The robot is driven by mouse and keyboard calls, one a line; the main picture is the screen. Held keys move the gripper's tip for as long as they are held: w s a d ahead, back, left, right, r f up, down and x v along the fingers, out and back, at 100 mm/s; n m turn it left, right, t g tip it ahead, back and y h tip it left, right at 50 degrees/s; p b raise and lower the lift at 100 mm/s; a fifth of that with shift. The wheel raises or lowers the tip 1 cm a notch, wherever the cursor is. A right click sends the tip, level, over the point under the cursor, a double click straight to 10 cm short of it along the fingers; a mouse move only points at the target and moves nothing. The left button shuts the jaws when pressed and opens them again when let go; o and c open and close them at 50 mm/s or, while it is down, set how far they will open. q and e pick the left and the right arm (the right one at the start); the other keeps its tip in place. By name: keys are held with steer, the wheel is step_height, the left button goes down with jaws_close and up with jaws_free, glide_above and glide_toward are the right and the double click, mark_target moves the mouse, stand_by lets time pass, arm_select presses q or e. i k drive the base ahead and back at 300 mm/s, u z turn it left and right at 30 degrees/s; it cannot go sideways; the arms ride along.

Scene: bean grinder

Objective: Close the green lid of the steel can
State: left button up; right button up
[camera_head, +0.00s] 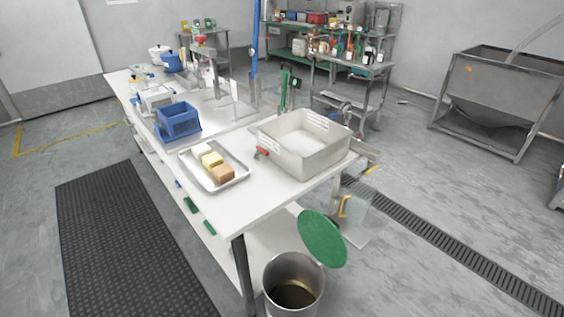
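The steel can (292,270) stands at the bottom of the head view, by the near corner of the white table. Its top is open, and dark brownish contents show low inside. The green lid (322,238) is tilted up at the can's upper right side, so the can is uncovered. The bottom of the can is cut off by the picture edge. Neither of my grippers is in view.
The white table (255,192) holds a tray (236,183) with blocks, a large grey bin (304,160) and a blue bin (178,121). A black mat (125,240) lies left. A floor grate (450,255) runs right, with open floor around it.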

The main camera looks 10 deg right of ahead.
mark_target(320, 234)
steer(key=u, duration=3.55)
steer(key=k, duration=2.95)
steer(key=z, duration=1.6)
steer(key=i, duration=0.95)
steer(key=z, duration=0.25)
